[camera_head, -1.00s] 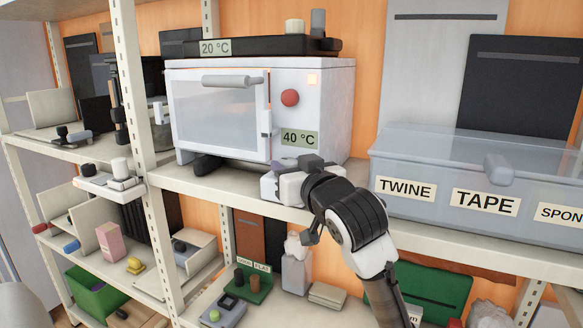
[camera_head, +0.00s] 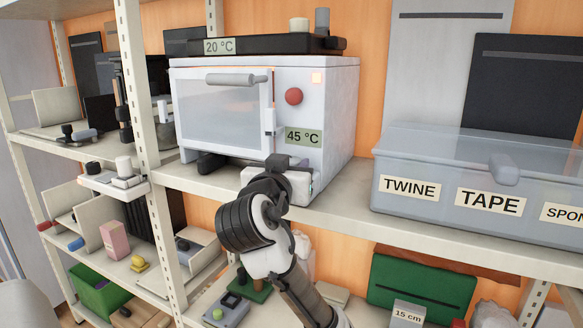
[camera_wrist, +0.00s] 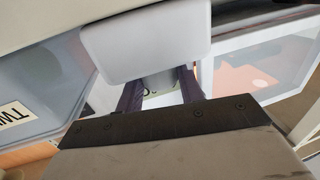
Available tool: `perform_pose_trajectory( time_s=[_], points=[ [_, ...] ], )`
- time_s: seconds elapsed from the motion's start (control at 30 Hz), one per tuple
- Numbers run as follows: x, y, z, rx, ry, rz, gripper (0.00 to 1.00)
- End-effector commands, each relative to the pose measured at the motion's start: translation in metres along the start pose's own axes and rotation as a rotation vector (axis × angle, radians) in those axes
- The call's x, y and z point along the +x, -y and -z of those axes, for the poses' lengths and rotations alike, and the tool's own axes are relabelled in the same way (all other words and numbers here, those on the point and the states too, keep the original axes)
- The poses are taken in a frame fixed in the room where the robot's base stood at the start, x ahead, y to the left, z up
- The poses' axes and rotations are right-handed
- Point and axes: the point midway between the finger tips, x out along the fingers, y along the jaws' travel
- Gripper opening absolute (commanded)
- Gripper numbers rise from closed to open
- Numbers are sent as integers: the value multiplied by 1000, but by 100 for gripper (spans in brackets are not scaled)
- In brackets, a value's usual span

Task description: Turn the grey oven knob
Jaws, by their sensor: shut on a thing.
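The white oven (camera_head: 335,120) stands on the upper shelf, its door shut. Its front has a red knob (camera_head: 294,96) and a display (camera_head: 303,137) reading 45 °C. In the head view my gripper (camera_head: 278,163) is at the lower front of the oven, below the display, and hides the grey knob. In the wrist view the dark fingers of my gripper (camera_wrist: 160,84) are on either side of the grey knob (camera_wrist: 158,77), shut on it. Part of the display's lettering shows beyond it.
A translucent bin (camera_head: 400,165) labelled TWINE and TAPE stands right of the oven on the same shelf (camera_head: 345,205). A black device (camera_head: 265,45) reading 20 °C lies on top of the oven. A shelf post (camera_head: 138,110) stands to the left. Lower shelves hold several small items.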

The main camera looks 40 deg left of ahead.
Motion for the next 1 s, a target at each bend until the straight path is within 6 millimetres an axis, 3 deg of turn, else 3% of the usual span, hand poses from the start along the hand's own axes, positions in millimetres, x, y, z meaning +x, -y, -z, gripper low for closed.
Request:
perform_pose_trajectory(
  time_s=[0.3, 0.77, 0.8, 0.87, 1.0],
  points=[
    [0, 2, 0, -2, 0, -100, 15],
    [0, 2, 0, -3, 1, -112, 15],
    [0, 2, 0, -3, 1, -112, 41],
    [0, 2, 0, -2, 1, -112, 47],
    [0, 2, 0, -2, 1, -112, 47]
  ],
)
